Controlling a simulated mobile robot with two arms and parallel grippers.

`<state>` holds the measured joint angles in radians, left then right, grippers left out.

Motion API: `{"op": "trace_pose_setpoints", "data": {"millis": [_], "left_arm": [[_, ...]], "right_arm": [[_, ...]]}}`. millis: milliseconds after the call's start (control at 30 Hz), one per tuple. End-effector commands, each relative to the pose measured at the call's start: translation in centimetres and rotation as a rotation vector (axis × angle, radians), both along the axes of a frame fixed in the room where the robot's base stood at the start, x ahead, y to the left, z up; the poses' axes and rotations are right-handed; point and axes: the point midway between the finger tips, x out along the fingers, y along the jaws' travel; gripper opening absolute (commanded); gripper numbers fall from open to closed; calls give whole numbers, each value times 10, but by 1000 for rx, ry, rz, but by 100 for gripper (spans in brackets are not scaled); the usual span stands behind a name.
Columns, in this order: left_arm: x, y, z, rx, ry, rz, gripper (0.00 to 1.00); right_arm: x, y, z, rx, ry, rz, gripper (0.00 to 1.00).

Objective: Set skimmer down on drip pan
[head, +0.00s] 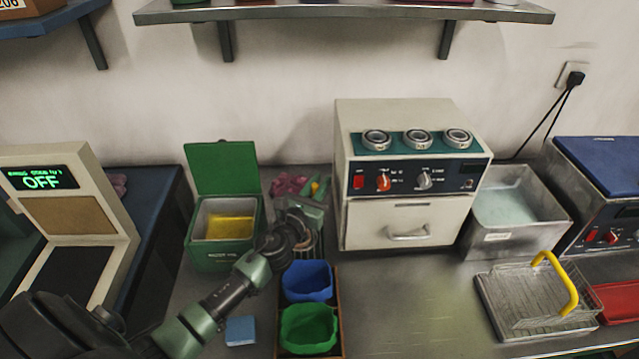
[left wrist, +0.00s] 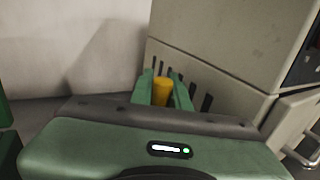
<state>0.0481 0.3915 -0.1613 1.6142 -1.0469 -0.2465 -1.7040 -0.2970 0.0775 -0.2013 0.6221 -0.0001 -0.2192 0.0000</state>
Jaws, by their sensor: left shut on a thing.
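My left gripper (head: 314,190) is beyond the brown bin tray, left of the cream machine. In the left wrist view its green fingers (left wrist: 166,92) are shut on a yellow grip (left wrist: 163,90), seemingly the skimmer's handle. The rest of the skimmer is hidden. A ribbed container (head: 313,245) stands behind the wrist; I cannot tell whether the skimmer is in it. A shallow metal tray (head: 485,298), which looks like the drip pan, lies at the right under a wire basket (head: 530,300) with a yellow handle. My right gripper is not visible.
The cream machine (head: 410,220) carries several metal rings on top. A metal tank (head: 515,205) stands right of it. Blue (head: 307,282) and green (head: 308,328) bins sit below my gripper. A red tray (head: 618,300) is far right. The counter between bins and metal tray is clear.

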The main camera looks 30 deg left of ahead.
Motion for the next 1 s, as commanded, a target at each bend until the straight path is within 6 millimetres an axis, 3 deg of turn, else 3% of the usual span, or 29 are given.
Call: {"op": "trace_pose_setpoints", "data": {"millis": [567, 600, 700, 1000], "left_arm": [[0, 0, 0, 1, -3, 0, 0], [0, 0, 0, 1, -3, 0, 20], [0, 0, 0, 0, -3, 0, 42], [-1, 0, -2, 0, 1, 0, 42]], "right_arm": [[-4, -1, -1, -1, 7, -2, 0], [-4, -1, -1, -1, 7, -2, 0], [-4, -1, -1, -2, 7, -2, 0], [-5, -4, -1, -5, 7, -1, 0]]}}
